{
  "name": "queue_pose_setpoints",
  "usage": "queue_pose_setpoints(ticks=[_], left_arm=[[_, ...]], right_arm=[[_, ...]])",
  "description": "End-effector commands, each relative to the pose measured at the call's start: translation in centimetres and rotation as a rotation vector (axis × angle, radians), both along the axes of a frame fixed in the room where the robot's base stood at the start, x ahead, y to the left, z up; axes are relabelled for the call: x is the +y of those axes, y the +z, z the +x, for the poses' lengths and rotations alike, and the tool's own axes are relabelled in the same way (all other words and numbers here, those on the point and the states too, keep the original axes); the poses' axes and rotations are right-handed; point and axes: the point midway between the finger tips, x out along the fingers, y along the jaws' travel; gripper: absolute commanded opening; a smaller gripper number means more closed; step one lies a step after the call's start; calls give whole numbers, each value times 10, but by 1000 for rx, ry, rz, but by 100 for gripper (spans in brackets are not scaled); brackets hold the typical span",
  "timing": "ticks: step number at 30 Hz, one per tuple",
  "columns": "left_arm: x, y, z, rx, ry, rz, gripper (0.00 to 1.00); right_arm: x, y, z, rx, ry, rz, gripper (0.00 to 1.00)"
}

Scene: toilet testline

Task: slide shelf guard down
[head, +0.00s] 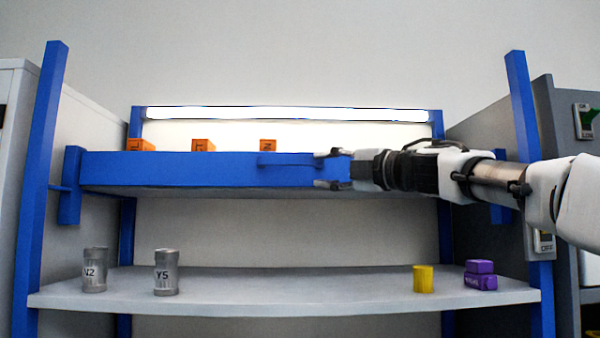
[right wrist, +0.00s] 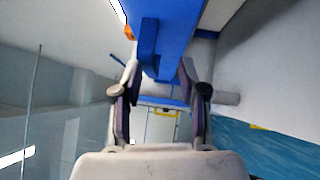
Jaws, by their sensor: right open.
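The blue shelf guard (head: 200,167) runs across the front of the upper shelf, with a thin blue handle (head: 287,160) right of its middle. My right gripper (head: 322,169) is open at the guard's right part, just right of the handle, one finger near the top edge and one near the bottom. In the right wrist view the guard (right wrist: 178,30) reaches between the two open fingers (right wrist: 161,72), and the handle (right wrist: 147,40) stands out from its face. I cannot tell whether the fingers touch the guard. My left gripper is not in view.
Orange boxes (head: 203,145) sit behind the guard. The lower shelf (head: 300,292) holds grey cans (head: 166,273), a yellow cylinder (head: 423,278) and purple boxes (head: 480,281); its middle is clear. Blue posts (head: 42,180) stand at both sides.

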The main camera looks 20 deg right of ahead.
Motion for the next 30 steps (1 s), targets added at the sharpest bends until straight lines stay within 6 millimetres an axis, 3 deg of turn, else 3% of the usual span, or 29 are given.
queue_pose_setpoints(ticks=[12, 20, 21, 24, 30], left_arm=[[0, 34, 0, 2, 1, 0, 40], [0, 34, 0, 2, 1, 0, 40], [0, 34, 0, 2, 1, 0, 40], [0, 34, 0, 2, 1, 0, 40], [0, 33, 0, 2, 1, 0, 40]], right_arm=[[34, 11, 60, 1, 1, -1, 41], [36, 10, 64, -1, 0, 0, 41], [36, 10, 64, 0, 0, -1, 38], [37, 10, 64, 0, 0, 0, 2], [36, 10, 63, -2, -1, 1, 0]])
